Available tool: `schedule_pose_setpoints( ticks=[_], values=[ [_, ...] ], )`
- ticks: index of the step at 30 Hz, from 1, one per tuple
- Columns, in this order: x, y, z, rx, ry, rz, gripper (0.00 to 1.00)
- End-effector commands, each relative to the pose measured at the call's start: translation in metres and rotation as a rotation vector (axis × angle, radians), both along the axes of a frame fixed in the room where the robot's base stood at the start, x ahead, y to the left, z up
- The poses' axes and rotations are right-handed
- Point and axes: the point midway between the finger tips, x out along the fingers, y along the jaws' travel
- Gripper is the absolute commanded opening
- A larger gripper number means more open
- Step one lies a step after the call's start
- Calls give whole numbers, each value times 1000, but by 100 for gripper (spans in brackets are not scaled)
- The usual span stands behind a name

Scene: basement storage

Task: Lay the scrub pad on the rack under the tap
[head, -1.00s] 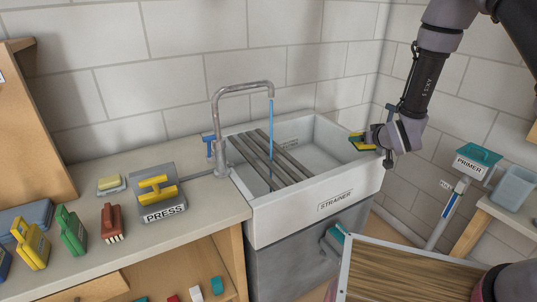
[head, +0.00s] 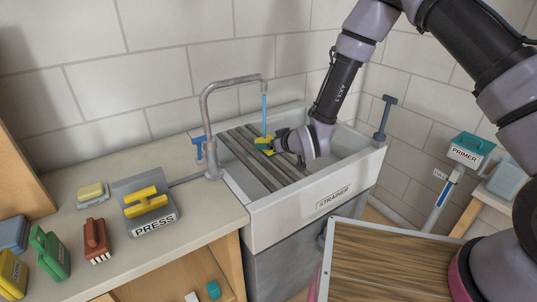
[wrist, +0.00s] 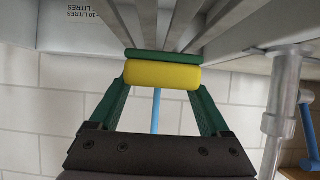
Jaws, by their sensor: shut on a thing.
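My gripper (head: 275,146) is shut on the scrub pad (head: 264,142), a small yellow block with a green layer. In the wrist view the pad (wrist: 163,76) sits level between green fingers, its green side toward the bars. The rack (head: 249,160) is a set of grey bars across the left part of the sink. The pad is over the rack's right side; whether it touches the bars I cannot tell. The tap (head: 206,110) arches over the sink, and its thin blue stream (head: 264,112) comes down at the pad.
The white sink (head: 268,218) is labelled STRAINER, with an open basin right of the bars. On the counter left are a yellow-handled PRESS (head: 148,205), a sponge (head: 92,194) and several brushes. A wood-topped board (head: 385,262) stands in front. A PRIMER dispenser (head: 467,150) is at right.

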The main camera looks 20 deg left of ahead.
Motion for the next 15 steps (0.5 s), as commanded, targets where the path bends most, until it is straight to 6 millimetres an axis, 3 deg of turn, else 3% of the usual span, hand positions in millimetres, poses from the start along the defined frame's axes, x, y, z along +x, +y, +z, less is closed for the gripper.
schedule_pose_setpoints(
  ticks=[10,15],
  values=[
    [0,0,-42,0,2,-1,4],
    [0,0,-45,1,0,0,4]
  ],
)
